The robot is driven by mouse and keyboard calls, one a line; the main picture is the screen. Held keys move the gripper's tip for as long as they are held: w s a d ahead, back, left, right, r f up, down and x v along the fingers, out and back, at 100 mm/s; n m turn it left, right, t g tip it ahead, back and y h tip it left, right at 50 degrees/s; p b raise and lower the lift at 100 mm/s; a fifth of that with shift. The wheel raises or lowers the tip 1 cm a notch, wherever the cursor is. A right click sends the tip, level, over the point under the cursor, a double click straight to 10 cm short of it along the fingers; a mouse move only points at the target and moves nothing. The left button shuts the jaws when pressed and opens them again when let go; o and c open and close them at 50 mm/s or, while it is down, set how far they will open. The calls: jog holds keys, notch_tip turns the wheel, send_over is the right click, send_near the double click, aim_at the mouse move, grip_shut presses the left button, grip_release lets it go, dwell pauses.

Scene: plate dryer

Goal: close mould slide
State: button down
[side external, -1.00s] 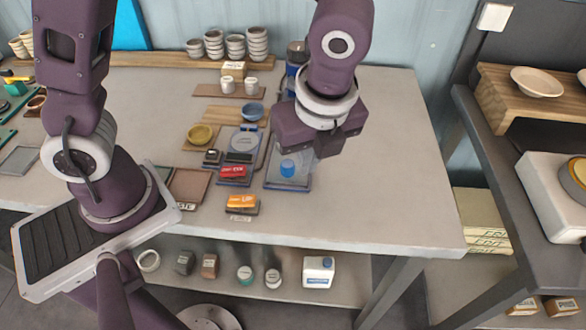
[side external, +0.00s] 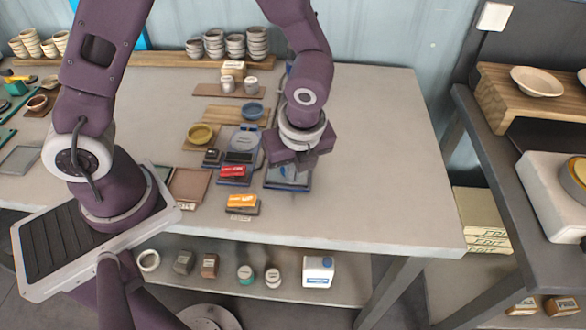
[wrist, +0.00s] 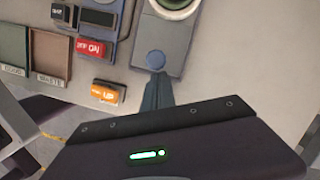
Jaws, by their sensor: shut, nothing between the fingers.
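In the side external view my gripper (side external: 299,164) is low over the front part of a grey plate with a blue edge (side external: 292,186), which I take to be the mould slide. It covers much of that plate. In the wrist view my gripper (wrist: 157,78) is shut and empty, its fingertips just below a round blue knob (wrist: 155,60) on the grey slide plate (wrist: 147,35). I cannot tell whether they touch the knob. A dark round recess with a pale rim (wrist: 175,5) shows at the top, partly cut off.
Left of the slide are a red ON block (side external: 233,171) and an orange UP block (side external: 242,201). A brown tray (side external: 189,184) lies farther left. A yellow bowl (side external: 200,133) and blue bowl (side external: 252,110) stand behind. The table right of the slide is clear.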

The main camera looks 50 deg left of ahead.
jog(key=w+a, duration=0.9)
jog(key=a, duration=0.1)
jog(key=shift+w, duration=0.4)
